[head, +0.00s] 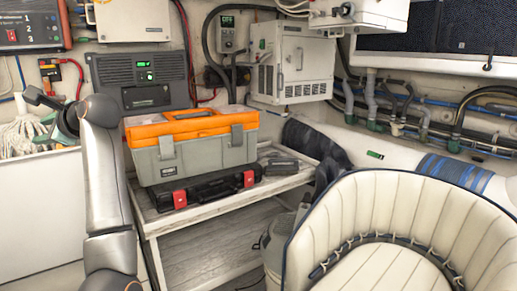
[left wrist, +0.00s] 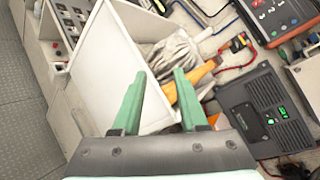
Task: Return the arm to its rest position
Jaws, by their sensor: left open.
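My left arm (head: 107,185) rises at the left of the head view, bent at the top. My left gripper (head: 46,108) points left, away from the toolbox, over the white bin (head: 45,190). In the left wrist view its two green fingers (left wrist: 157,92) stand apart with nothing held between them. Beyond them are the bin's white wall (left wrist: 105,60), a pale stringy bundle (left wrist: 178,50) and an orange handle (left wrist: 192,83). I cannot tell how far the fingers are from these. My right gripper is in neither view.
A grey toolbox with an orange lid (head: 195,150) and a black case with red latches (head: 205,188) sit on a wooden bench (head: 160,222), right of my arm. A cream seat (head: 400,225) fills the lower right. Wall units and cables line the back.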

